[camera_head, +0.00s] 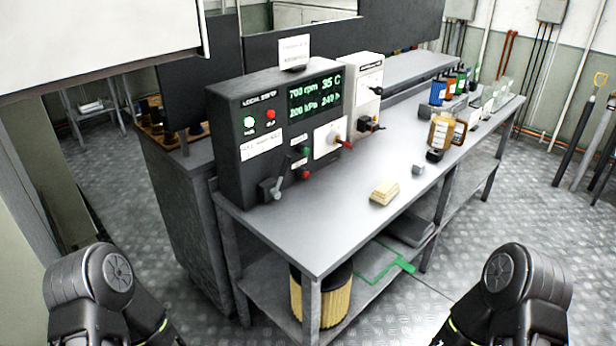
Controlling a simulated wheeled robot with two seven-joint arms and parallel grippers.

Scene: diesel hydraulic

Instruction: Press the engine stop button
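A dark control box (232,170) stands at the left end of the grey workbench (320,232). On its upper left face are a lit green button (250,123) and a red button (270,114) with a small label beneath it, too small to read. Lower down are a green knob (303,150), a red knob (304,174) and a grey lever (271,188). I cannot tell from the labels which one is the engine stop. My two arms show at the lower left and lower right, apart from the box. Neither gripper is in view.
A beige block (384,192) and amber bottles (441,132) stand on the bench. A yellow filter (322,295) sits on the lower shelf. The bench's front part is mostly clear.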

